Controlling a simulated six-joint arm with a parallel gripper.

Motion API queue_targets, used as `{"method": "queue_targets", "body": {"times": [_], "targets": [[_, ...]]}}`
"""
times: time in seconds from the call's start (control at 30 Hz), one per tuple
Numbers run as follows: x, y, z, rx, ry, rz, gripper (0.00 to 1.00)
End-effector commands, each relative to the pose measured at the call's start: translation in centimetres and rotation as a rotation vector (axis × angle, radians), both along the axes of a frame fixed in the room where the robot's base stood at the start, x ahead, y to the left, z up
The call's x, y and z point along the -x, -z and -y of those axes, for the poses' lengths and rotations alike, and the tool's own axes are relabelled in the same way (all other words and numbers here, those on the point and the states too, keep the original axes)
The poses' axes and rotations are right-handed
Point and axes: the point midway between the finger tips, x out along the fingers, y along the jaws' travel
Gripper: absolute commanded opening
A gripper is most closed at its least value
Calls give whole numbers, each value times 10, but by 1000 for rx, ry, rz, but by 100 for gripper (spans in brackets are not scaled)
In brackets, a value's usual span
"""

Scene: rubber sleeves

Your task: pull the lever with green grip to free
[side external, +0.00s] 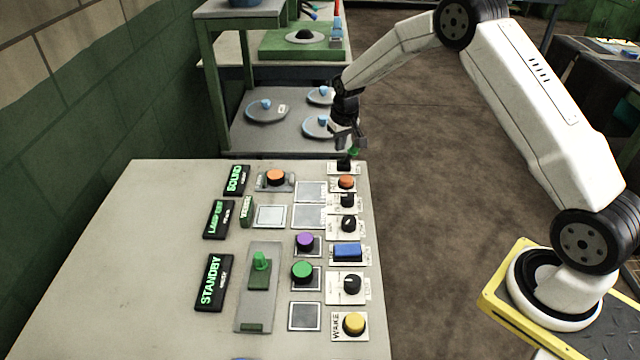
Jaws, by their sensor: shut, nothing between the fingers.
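A small control with a green tip (354,152) stands on a black base on a light label plate at the far right corner of the panel table. My gripper (350,143) is right at it, pointing down, and partly hides it. The gripper is shut with nothing between its fingers; I cannot tell whether it touches the green tip.
The panel (110,260) carries an orange button (275,177), purple button (305,241), green button (302,271), yellow button (354,323), blue rocker (347,250) and several black knobs. Lit signs include STANDBY (212,283). A shelf (225,100) with grey discs stands behind.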

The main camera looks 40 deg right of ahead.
Motion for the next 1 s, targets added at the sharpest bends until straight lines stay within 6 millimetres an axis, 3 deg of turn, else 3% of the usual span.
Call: {"method": "queue_targets", "body": {"times": [0.37,1.0], "targets": [[-1,-3,0,1,0,2,0],[-1,-38,0,1,0,4,0]]}}
